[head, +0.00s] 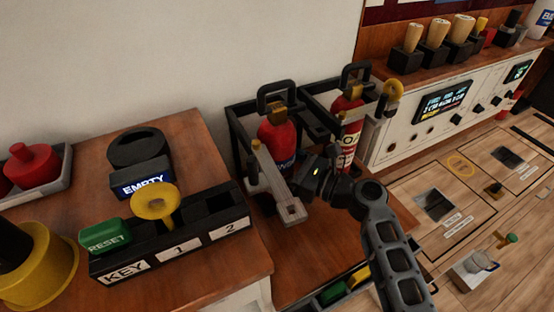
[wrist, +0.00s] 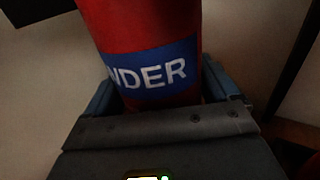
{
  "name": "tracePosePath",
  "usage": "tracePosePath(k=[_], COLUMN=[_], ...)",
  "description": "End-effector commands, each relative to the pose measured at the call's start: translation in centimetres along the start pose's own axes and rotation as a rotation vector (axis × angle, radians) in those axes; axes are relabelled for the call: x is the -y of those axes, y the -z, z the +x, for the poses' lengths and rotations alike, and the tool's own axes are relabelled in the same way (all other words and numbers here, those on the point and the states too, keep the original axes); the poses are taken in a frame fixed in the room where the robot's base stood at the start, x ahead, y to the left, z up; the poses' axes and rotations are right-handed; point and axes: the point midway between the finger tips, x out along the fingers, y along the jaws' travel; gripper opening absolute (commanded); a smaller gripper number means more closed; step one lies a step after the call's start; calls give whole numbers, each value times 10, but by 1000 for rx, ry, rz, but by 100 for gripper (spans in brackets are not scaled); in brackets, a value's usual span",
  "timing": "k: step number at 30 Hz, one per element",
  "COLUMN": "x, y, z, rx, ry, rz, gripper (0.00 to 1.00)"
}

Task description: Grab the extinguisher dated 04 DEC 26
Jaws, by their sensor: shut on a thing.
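A red extinguisher (head: 276,135) with a black handle and a blue label stands in the left bay of a black rack (head: 238,140). My gripper (head: 283,172) is shut on its body, low down at the blue label. In the wrist view the red body (wrist: 140,22) fills the space between the jaws, and the label shows the letters "NDER". A second red extinguisher (head: 349,130) with a pale label stands in the right bay, apart from my gripper. No date can be read on either one. The lower part of the held extinguisher is hidden by my gripper.
On the left, a wooden top holds a black key block (head: 180,232), a green RESET button (head: 104,236) and a yellow cylinder (head: 40,265). A white control panel (head: 430,115) with knobs and wooden handles stands at right. The wall is close behind the rack.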

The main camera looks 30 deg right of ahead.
Motion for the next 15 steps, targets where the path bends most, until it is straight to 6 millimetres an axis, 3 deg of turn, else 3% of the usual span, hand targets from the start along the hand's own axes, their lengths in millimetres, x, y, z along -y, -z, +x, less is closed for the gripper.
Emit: tracePosePath(k=[5,15], x=[0,0], y=[0,-6], z=[0,0], rx=[0,5], ry=[1,0], rz=[0,-3], gripper=[3,3])
